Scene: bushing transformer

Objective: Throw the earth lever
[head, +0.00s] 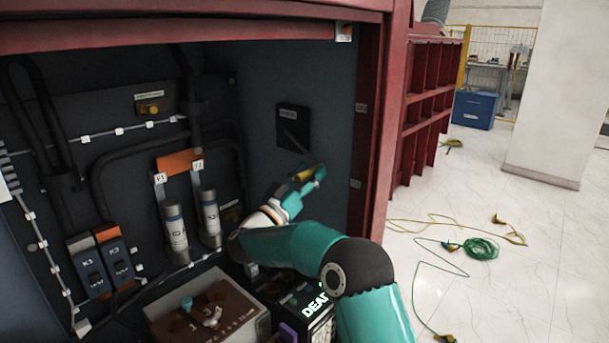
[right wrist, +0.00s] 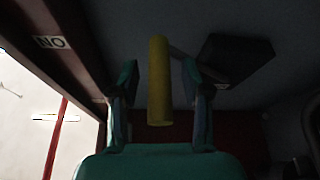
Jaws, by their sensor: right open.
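The earth lever shows as a dark plate (head: 293,128) on the cabinet's right inner wall, with a dark arm running down to a yellow handle (head: 303,174). In the right wrist view the yellow handle (right wrist: 159,80) stands between the two teal fingers of my right gripper (right wrist: 157,85), with gaps on both sides. The lever's dark mounting plate (right wrist: 238,60) is up and to the right there. My right gripper (head: 308,181) is open around the handle in the head view, its arm partly hiding the lower cabinet. My left gripper is not in view.
Grey fuse tubes (head: 175,232) and switches K3 (head: 93,270) sit on the left in the cabinet. A box with a brown top (head: 208,318) stands below, beside my right arm. The red cabinet frame (head: 372,130) bounds the opening on the right. Green cable (head: 480,248) lies on the floor outside.

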